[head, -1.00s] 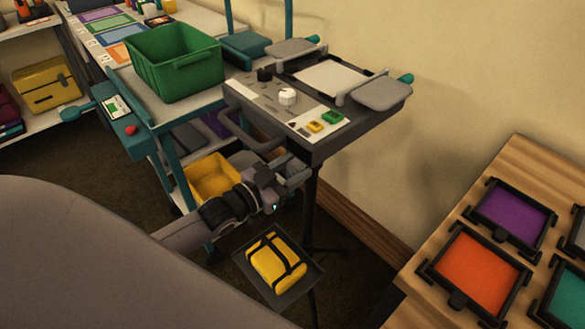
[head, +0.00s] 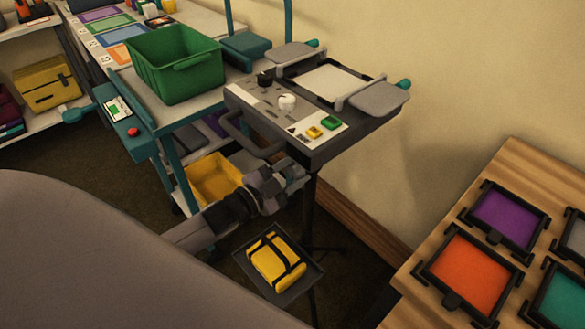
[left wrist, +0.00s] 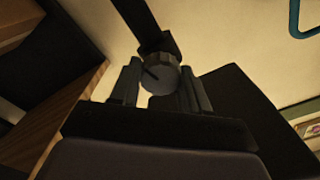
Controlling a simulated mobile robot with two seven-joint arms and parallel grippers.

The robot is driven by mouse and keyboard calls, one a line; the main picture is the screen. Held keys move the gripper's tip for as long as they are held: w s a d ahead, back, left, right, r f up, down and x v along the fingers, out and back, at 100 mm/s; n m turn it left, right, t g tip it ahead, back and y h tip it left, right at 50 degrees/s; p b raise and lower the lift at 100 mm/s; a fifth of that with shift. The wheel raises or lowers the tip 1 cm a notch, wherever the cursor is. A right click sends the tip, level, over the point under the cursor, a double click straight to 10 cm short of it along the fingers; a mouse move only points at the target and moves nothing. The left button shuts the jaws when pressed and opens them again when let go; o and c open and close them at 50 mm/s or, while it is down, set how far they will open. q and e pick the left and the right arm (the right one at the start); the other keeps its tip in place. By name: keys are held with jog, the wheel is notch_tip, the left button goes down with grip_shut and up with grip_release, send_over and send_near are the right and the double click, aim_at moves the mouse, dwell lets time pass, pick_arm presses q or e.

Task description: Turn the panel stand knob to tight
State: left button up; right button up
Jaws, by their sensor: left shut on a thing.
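The panel stand (head: 312,200) is a dark post under a grey control panel (head: 290,125). Its knob (left wrist: 160,75) is a round grey piece with a dark line across its face, seen in the left wrist view against a dark bracket. My left gripper (head: 292,178) is below the panel's near edge, at the post, and hides the knob in the head view. In the left wrist view my left gripper (left wrist: 160,88) has one finger on each side of the knob and is shut on it. My right gripper is in neither view.
A yellow strapped pack (head: 276,263) lies on a dark tray just below my left gripper. A teal cart with a green bin (head: 175,65) and a yellow bin (head: 214,178) stands to the left. A wooden table with coloured frames (head: 465,272) is at right.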

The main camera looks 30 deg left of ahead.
pick_arm(q)
jog(key=m, duration=0.5)
jog(key=shift+d+f+m, duration=0.1)
jog(key=shift+m, duration=0.2)
jog(key=m, duration=0.3)
jog(key=shift+f+m, duration=0.1)
jog(key=shift+m, duration=0.2)
jog(key=shift+m+b, duration=0.5)
jog(key=shift+m, duration=1)
jog(key=o, duration=1)
